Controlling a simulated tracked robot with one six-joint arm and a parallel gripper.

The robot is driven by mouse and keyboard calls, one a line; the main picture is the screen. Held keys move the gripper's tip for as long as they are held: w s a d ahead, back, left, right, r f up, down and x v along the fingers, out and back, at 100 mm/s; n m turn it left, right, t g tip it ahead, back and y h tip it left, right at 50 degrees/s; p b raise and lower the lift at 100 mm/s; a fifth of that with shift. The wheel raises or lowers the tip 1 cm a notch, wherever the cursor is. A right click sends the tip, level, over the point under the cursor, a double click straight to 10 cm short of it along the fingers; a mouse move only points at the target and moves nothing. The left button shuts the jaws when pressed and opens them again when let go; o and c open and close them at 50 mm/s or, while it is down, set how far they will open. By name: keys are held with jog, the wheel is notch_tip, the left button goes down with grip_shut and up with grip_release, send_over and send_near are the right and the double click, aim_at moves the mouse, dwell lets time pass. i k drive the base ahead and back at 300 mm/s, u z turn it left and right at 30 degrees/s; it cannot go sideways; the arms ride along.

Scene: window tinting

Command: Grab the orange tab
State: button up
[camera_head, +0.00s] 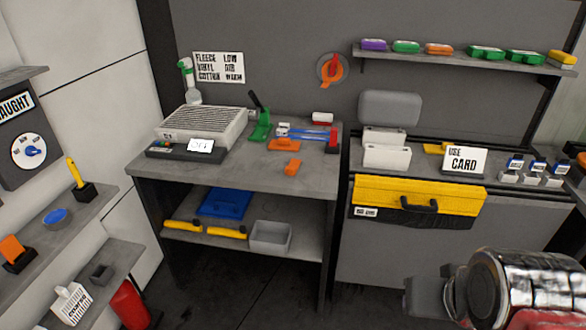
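Several orange things could be the orange tab. A small orange piece (292,167) lies near the front edge of the left workbench. A flatter orange block (284,145) lies just behind it. An orange card-like piece (12,248) stands in a black holder on the left wall shelf. I cannot tell which is the tab. My gripper (425,297) is at the lower right, in front of the right cabinet and well apart from all of these. Its dark end points left. Its fingers are not clear, and I see nothing held in it.
The left workbench (225,180) also bears a grey vented box, a green tool and blue-and-red tools. A yellow case (420,200) is at the right cabinet's front. A "USE CARD" sign (464,161) stands above it. The dark floor between my gripper and the left workbench looks clear.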

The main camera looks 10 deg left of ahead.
aim_at(291, 170)
jog(key=k, duration=0.65)
jog(key=u, duration=0.3)
jog(key=i, duration=0.75)
jog(key=u, duration=0.8)
jog(key=i, duration=1.8)
jog(key=u, duration=0.05)
